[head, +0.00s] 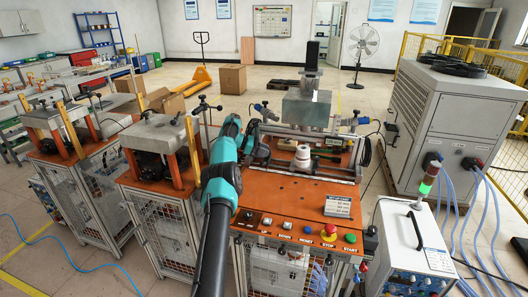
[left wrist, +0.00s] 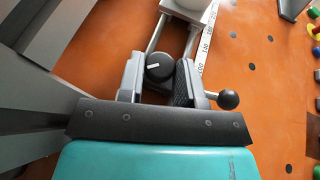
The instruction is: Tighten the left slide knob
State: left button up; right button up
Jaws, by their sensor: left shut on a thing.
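The left slide knob (left wrist: 159,67) is a round black knob with a white line on top. In the left wrist view it sits between the two fingers of my left gripper (left wrist: 161,76), which is shut on it. Metal rails run from the knob toward the top of that view. In the head view my left gripper (head: 252,138) is at the left rear part of the orange bench top (head: 275,205), and the knob there is hidden by my arm. My right gripper shows in neither view.
A black ball-ended lever (left wrist: 228,99) stands just right of the fingers, beside a scale strip (left wrist: 205,45). A white stepped part (head: 302,157) stands on the bench's middle. Buttons (head: 330,232) line its front edge. A grey cabinet (head: 455,125) is at right.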

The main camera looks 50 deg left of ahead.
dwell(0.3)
pick_arm(q)
jog(key=o, duration=0.9)
